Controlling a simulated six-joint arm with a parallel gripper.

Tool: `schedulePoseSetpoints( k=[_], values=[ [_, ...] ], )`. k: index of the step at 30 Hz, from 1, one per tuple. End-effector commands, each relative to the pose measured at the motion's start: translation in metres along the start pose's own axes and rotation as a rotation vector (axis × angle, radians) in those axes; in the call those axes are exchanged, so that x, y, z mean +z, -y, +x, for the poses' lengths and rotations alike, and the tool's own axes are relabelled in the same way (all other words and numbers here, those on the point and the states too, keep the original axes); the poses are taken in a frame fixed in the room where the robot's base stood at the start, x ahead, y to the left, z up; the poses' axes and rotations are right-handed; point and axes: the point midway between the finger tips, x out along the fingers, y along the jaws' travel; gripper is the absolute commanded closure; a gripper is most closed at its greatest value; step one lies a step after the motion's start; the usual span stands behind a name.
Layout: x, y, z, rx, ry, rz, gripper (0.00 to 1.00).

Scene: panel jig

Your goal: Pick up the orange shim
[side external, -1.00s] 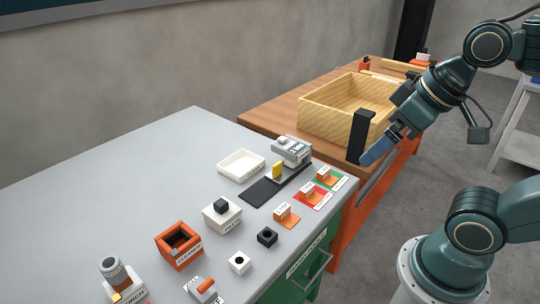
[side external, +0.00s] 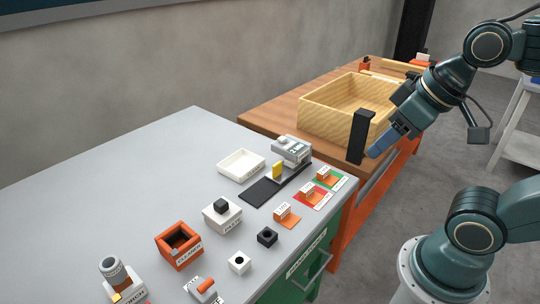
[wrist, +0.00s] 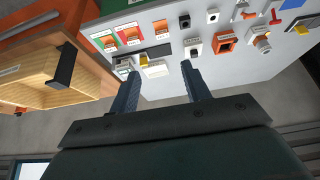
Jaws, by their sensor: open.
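No part is clearly marked as the orange shim. A thin flat orange piece (side external: 291,222) with a small labelled block lies near the right edge of the grey table, and it also shows in the wrist view (wrist: 160,30). Similar orange labelled blocks sit on a red card (side external: 322,200) and a green card (side external: 335,183) beside it. My gripper (side external: 376,153) is open and empty, in the air right of the table, well apart from these pieces. In the wrist view its two fingers (wrist: 160,70) are spread, with the table beyond.
A wooden box (side external: 325,120) with a black upright bracket (side external: 361,137) stands close to my gripper. A grey device (side external: 291,150), black strip (side external: 262,192), yellow piece (side external: 278,171), white tray (side external: 233,167) and orange bin (side external: 184,259) are on the table. Its left part is clear.

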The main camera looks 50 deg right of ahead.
Motion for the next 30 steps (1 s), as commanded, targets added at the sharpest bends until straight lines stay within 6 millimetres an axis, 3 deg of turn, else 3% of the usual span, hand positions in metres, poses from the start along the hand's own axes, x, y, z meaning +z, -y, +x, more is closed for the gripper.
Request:
schedulePoseSetpoints(
  k=[8, 14, 30],
  values=[
    [-0.011, -0.004, 0.003, 0.01, 0.021, 0.061, 0.53],
    [-0.035, -0.015, 0.013, 0.035, 0.067, 0.202, 0.53],
    [-0.106, -0.074, 0.077, 0.143, 0.205, 0.714, 0.53]
  ],
)
